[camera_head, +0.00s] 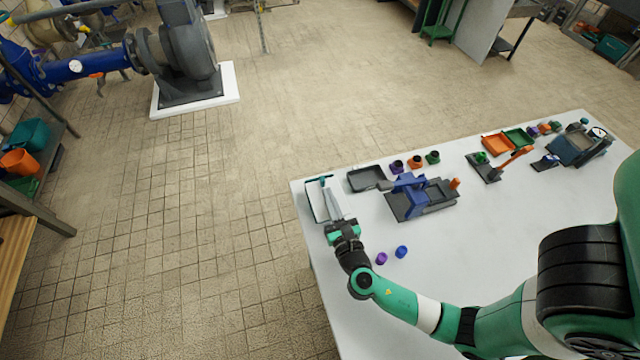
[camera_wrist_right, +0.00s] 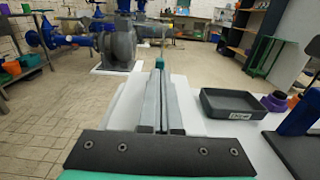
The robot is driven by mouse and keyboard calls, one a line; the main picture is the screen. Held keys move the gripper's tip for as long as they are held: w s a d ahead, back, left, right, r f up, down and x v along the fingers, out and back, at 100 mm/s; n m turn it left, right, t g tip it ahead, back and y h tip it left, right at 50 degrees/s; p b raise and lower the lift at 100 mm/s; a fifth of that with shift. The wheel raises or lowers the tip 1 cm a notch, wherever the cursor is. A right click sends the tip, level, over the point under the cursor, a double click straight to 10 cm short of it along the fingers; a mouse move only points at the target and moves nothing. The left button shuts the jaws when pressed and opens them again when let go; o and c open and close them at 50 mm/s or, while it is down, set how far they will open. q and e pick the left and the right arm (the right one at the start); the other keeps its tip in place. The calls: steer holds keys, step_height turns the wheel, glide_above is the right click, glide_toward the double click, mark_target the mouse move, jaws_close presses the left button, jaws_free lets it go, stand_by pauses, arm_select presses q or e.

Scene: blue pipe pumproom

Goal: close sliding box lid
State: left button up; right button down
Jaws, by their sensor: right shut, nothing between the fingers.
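The sliding box (camera_head: 312,203) lies at the left corner of the white table, a pale tray shape with a dark rim. A small teal knob (camera_head: 322,181) stands at its far end; it also shows in the wrist view (camera_wrist_right: 160,62), just beyond my fingertips. My right gripper (camera_head: 328,192) reaches over the box from the near side. Its two long grey fingers (camera_wrist_right: 160,78) are together with nothing between them. The fingers hide part of the box, and I cannot tell whether they touch the knob. My left gripper is not in view.
A dark grey tray (camera_head: 367,179) stands close right of the box. A blue and grey fixture (camera_head: 420,197) is farther right. Purple (camera_head: 381,258) and blue (camera_head: 401,252) caps lie near my right forearm. The table's left edge (camera_head: 302,230) is close to the box.

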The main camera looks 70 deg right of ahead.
mark_target(324, 184)
steer(key=shift+x, duration=0.9)
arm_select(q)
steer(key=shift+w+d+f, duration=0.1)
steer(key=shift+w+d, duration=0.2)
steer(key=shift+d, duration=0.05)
arm_select(e)
steer(key=shift+a, duration=0.1)
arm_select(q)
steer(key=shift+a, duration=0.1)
arm_select(e)
steer(key=shift+x, duration=1.15)
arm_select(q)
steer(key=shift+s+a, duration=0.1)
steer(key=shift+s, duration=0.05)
arm_select(e)
steer(key=shift+f, duration=0.1)
steer(key=shift+s+a, duration=0.1)
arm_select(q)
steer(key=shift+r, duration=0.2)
